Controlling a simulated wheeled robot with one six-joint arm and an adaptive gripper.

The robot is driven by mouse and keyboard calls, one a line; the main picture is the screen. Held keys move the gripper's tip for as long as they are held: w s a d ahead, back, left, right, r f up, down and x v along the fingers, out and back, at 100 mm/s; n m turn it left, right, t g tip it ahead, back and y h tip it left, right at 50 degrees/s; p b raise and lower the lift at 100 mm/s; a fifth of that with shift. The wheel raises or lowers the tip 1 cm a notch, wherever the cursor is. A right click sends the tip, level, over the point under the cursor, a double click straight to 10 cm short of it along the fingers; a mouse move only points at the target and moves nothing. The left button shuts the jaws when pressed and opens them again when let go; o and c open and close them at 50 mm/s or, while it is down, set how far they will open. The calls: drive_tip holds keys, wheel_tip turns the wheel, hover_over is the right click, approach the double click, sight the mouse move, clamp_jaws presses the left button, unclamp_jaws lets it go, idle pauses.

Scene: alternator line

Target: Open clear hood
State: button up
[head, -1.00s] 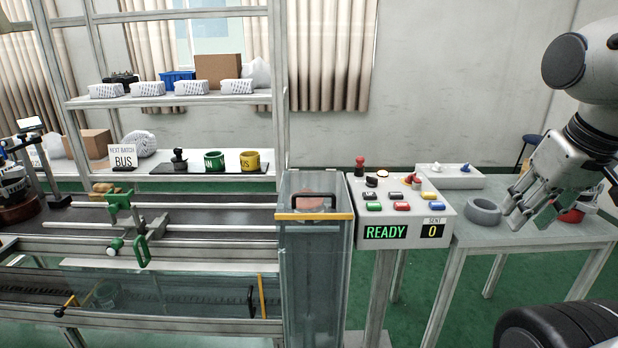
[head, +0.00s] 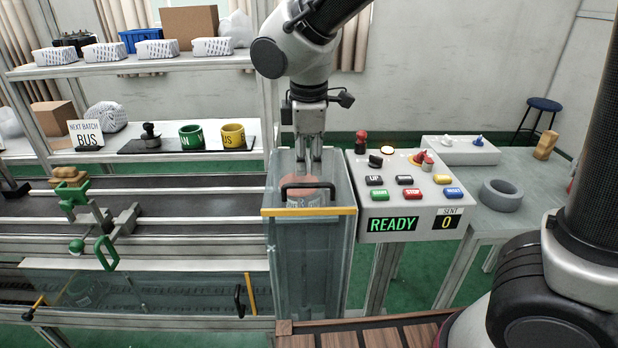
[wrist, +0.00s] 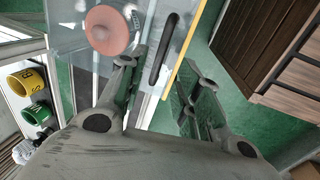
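The clear hood (head: 335,235) is a see-through box left of the control panel, with a yellow strip (head: 280,212) along its upper front edge. Its black handle (head: 307,186) sits by the strip, and the hood looks shut. A pinkish round part (head: 303,178) shows through the clear wall; it is also in the wrist view (wrist: 108,30). My gripper (head: 308,166) points down over the hood, just above and behind the handle in the head view. In the wrist view my gripper (wrist: 158,78) has its fingers apart, with the handle (wrist: 163,48) beyond the gap between them. I see no contact.
The control panel (head: 410,215) stands right of the hood and reads READY and 0. A grey ring (head: 501,196) lies on the side table. A conveyor (head: 190,208) with a green-handled clamp (head: 100,225) is at left. A brown slatted surface (head: 375,332) is in front.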

sight(309, 185)
drive_tip(key=f, duration=0.4)
drive_tip(key=w+f, duration=0.1)
drive_tip(key=f, duration=0.1)
drive_tip(key=shift+d, duration=0.1)
clamp_jaws()
